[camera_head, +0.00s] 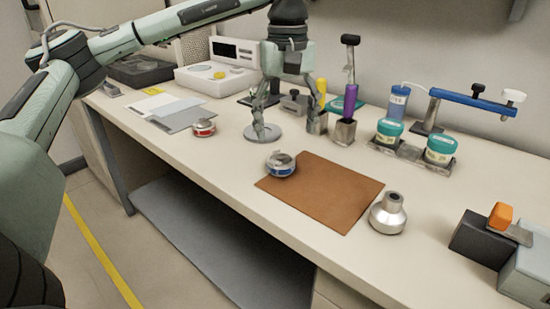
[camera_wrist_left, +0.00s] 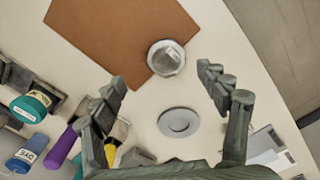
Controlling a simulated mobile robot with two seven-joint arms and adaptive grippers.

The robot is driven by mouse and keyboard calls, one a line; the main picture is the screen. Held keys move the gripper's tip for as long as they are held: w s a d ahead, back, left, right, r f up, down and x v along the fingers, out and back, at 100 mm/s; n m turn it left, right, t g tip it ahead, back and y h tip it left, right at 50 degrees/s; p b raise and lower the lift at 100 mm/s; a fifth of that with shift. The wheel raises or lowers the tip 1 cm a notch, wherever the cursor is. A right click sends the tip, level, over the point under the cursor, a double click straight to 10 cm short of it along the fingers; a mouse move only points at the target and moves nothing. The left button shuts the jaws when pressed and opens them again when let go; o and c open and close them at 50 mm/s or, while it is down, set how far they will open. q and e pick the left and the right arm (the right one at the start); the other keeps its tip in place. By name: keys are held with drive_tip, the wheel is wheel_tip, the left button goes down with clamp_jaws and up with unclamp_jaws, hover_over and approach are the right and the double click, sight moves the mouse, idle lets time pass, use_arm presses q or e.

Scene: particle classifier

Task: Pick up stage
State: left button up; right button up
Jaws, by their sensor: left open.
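A flat grey disc (camera_head: 263,139) with a darker round centre lies on the bench; I cannot tell if it is the stage. It also shows in the left wrist view (camera_wrist_left: 179,122), below the gap between the fingers. My left gripper (camera_head: 290,122) is open and empty, pointing down over the bench. In the head view one finger overlaps the disc; I cannot tell if they touch. In the left wrist view the fingers (camera_wrist_left: 162,78) are spread wide. A round blue-banded metal piece (camera_head: 281,164) sits at the brown mat's corner and shows in the wrist view (camera_wrist_left: 166,57).
The brown mat (camera_head: 325,195) lies mid-bench, with a silver conical piece (camera_head: 388,213) beside it. A red-banded piece (camera_head: 203,127) is at left. A purple-handled tool (camera_head: 350,98) stands in a holder behind the gripper. Teal-lidded jars (camera_head: 440,148) stand at right.

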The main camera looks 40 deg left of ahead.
sight(281, 159)
use_arm(q)
drive_tip(key=f, duration=0.7)
drive_tip(key=shift+s+a+f, duration=0.2)
drive_tip(key=shift+s+a, duration=0.1)
drive_tip(key=shift+s, duration=0.05)
drive_tip(key=c, duration=1.3)
drive_tip(key=shift+r, duration=0.2)
drive_tip(key=shift+c, duration=0.2)
